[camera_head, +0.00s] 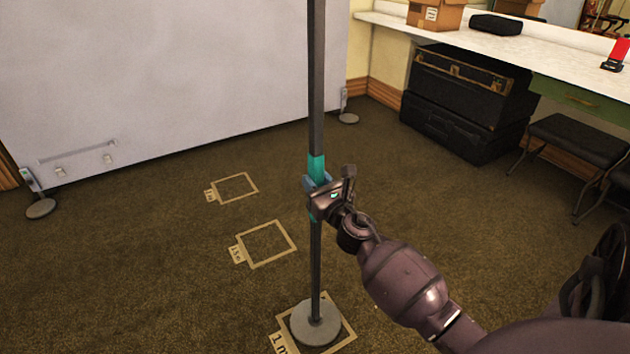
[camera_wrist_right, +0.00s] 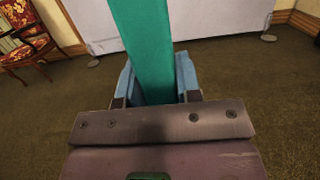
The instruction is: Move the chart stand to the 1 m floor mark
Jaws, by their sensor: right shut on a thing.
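The chart stand is a dark upright pole (camera_head: 317,90) with a teal band and a round grey base (camera_head: 315,324). Its top is out of view. The base sits inside the taped square of the 1 m floor mark (camera_head: 340,343), nearest me. My right gripper (camera_head: 318,188) is shut on the pole at the teal band. In the right wrist view the teal band (camera_wrist_right: 143,45) stands between the blue fingers of the right gripper (camera_wrist_right: 158,82). Whether the base presses on the floor is hard to tell. My left gripper is not in view.
Two more taped squares, one marked 1.5 m (camera_head: 266,243) and a farther one (camera_head: 236,188), lie beyond. A white panel (camera_head: 170,70) on feet stands behind. Black cases (camera_head: 465,100), a stool (camera_head: 580,140) and a counter (camera_head: 550,50) line the right. The brown carpet at left is clear.

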